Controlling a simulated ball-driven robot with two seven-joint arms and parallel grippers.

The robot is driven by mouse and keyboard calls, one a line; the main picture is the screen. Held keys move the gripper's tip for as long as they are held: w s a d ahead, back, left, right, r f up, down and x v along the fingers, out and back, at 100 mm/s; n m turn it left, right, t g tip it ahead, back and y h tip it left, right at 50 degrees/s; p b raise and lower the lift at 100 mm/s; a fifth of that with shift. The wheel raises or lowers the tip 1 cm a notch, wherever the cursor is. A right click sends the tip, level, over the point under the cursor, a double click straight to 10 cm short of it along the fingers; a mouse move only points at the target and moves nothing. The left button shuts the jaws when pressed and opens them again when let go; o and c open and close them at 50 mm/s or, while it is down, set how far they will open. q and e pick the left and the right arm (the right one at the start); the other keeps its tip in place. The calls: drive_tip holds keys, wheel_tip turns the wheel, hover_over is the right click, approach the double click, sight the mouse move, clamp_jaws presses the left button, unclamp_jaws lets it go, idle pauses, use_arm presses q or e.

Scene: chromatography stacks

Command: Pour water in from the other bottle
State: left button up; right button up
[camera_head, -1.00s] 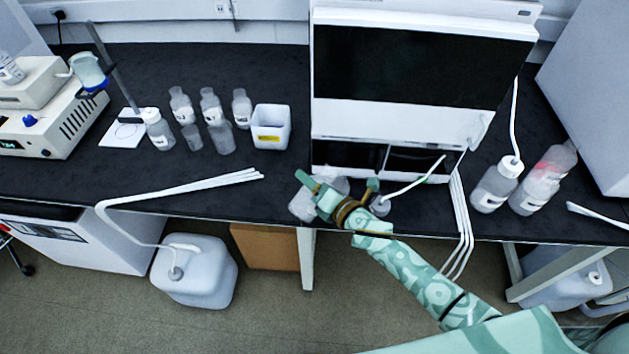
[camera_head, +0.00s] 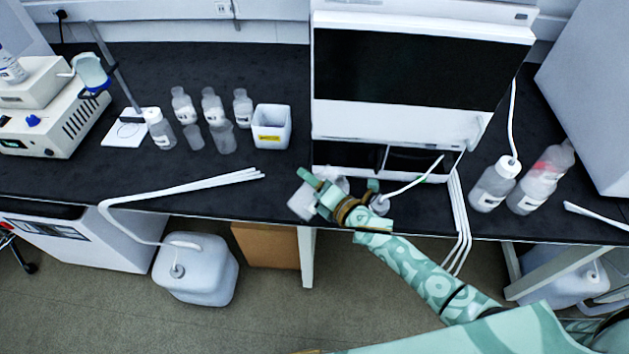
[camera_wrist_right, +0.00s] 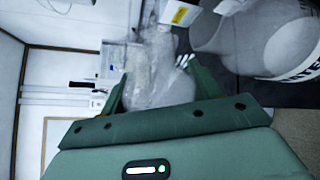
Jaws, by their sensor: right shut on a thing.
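My right gripper (camera_head: 340,186) is at the bench's front edge, below the white instrument. It is shut on a translucent bottle (camera_head: 301,203), which lies tilted to the left and is partly hidden by the gripper. The right wrist view shows this clear bottle (camera_wrist_right: 160,75) between the green fingers. A second bottle (camera_head: 380,205) with a white tube in it stands just right of the gripper, mostly hidden by it. A large, close labelled bottle (camera_wrist_right: 255,40) fills the right of the wrist view. Water flow cannot be made out. My left gripper is not in view.
The white instrument (camera_head: 410,125) stands behind the gripper. Several small bottles (camera_head: 211,105) and a white box (camera_head: 271,127) stand to the left. Two larger bottles stand right, one with a tube (camera_head: 490,188) and one with pink on it (camera_head: 540,185). White tubes (camera_head: 185,190) cross the left front edge.

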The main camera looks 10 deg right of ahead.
idle(0.3)
drive_tip(key=shift+r+m, duration=0.1)
drive_tip(key=shift+m, duration=0.2)
drive_tip(key=shift+w+r+m+p, duration=0.1)
drive_tip(key=shift+m+p, duration=0.2)
drive_tip(key=shift+p, duration=0.15)
drive_tip(key=shift+m, duration=0.4)
drive_tip(key=shift+p, duration=0.35)
